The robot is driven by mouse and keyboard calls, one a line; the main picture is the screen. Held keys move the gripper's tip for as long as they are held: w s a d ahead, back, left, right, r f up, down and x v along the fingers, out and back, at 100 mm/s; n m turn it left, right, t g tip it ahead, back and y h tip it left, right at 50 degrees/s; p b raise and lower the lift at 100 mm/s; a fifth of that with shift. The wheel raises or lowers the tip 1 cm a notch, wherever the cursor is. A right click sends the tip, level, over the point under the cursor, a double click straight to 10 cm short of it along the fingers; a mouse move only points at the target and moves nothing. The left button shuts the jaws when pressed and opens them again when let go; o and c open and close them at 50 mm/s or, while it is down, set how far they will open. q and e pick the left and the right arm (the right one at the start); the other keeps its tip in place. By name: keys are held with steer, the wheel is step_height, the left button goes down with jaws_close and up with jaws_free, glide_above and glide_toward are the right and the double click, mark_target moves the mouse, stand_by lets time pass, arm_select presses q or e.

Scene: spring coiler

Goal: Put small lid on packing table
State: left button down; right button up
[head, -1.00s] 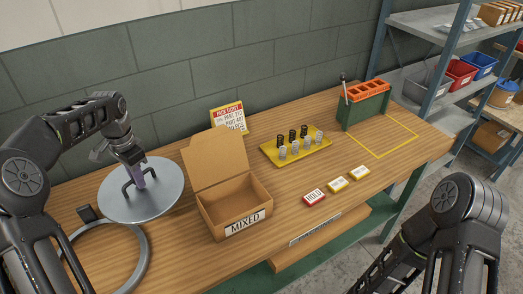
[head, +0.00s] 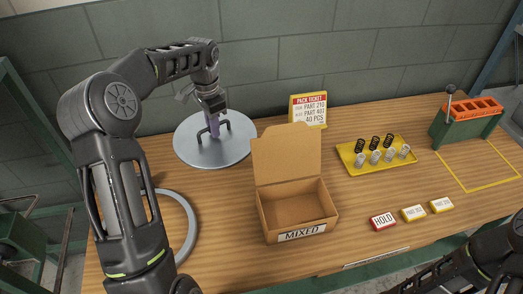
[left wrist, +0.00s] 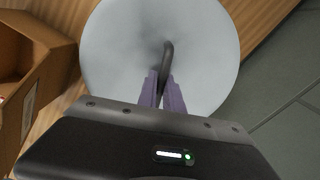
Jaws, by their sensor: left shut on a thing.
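The small lid (head: 190,146) is a round grey metal disc with a dark loop handle (head: 225,127). In the head view it is near the back wall, left of the open box. My left gripper (head: 214,135) comes down from above, its purple fingers shut on the handle. In the left wrist view the lid (left wrist: 115,50) lies flat beyond the fingers, the handle (left wrist: 168,55) between their tips. I cannot tell whether the lid touches the packing table (head: 245,270) or hangs just above it. My right arm shows at the lower right; its gripper is out of view.
An open cardboard box (head: 290,212) marked MIXED stands right of the lid. A grey ring (head: 187,215) lies in front of the lid, partly behind my arm. A pack ticket (head: 308,111), yellow spring tray (head: 350,157), small labels and a green fixture (head: 462,130) are further right.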

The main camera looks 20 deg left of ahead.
arm_select(q)
step_height(320, 180, down, 5)
steer(key=shift+r, duration=0.1)
stand_by(0.3)
step_height(320, 180, down, 5)
steer(key=b, duration=0.2)
steer(key=shift+b, duration=0.35)
steer(key=c, duration=1.9)
jaws_free()
steer(key=shift+f, duration=0.25)
steer(key=shift+c, duration=0.2)
steer(key=o, duration=0.4)
